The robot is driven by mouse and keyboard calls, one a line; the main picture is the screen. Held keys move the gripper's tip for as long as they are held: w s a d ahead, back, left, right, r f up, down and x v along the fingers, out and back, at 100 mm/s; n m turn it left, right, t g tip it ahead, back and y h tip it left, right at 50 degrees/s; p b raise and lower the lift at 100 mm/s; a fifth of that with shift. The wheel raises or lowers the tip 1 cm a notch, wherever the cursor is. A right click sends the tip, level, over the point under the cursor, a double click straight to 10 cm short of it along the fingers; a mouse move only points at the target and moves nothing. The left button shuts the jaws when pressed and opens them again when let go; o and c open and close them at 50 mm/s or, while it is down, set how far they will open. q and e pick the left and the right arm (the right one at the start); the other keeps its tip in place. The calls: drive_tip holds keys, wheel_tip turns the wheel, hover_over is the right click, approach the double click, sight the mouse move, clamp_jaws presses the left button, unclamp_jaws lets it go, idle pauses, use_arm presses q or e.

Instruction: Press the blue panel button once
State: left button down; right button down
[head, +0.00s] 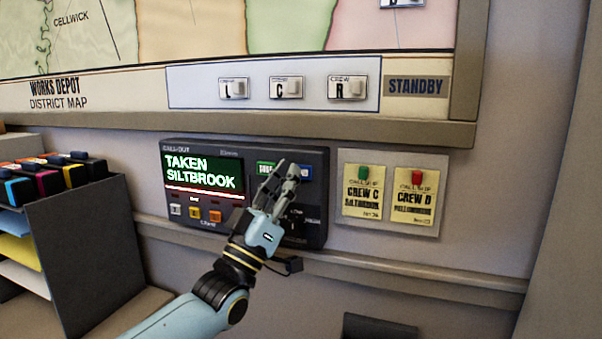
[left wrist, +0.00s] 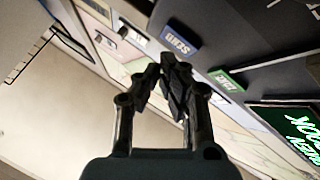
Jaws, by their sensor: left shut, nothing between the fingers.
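The dark call-out panel (head: 320,215) is on the wall below the map, with a lit screen (head: 203,173) reading "TAKEN SILTBROOK". Its blue button (head: 306,172) is at the upper right, partly behind my fingers; in the left wrist view the blue button (left wrist: 180,43) lies just above the fingertips. A green button (head: 264,168) is to its left. My left gripper (head: 284,172) is shut and empty, its fingertips in front of the panel between the two buttons. I cannot tell whether they touch it. My right gripper is not in view.
Small buttons (head: 215,216) line the panel's lower left. A card board (head: 388,233) with two yellow cards hangs to the right. The district map frame (head: 440,132) is above, and a ledge (head: 430,276) runs below. A dark file rack (head: 85,250) stands at the left.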

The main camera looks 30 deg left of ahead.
use_arm(q)
drive_tip(key=shift+w, duration=0.2)
drive_tip(key=shift+w+a, duration=0.1)
drive_tip(key=shift+w, duration=0.15)
drive_tip(key=shift+w+a+b, duration=0.1)
drive_tip(key=shift+w+b, duration=0.25)
drive_tip(key=shift+b, duration=0.15)
idle(0.5)
drive_tip(key=shift+s, duration=0.15)
idle(0.3)
drive_tip(key=shift+s+d+y+p, duration=0.3)
drive_tip(key=shift+s+p, duration=0.15)
drive_tip(key=shift+s, duration=0.2)
drive_tip(key=s+p, duration=0.1)
drive_tip(key=s, duration=0.1)
drive_tip(key=s+d+p, duration=0.1)
drive_tip(key=s, duration=0.2)
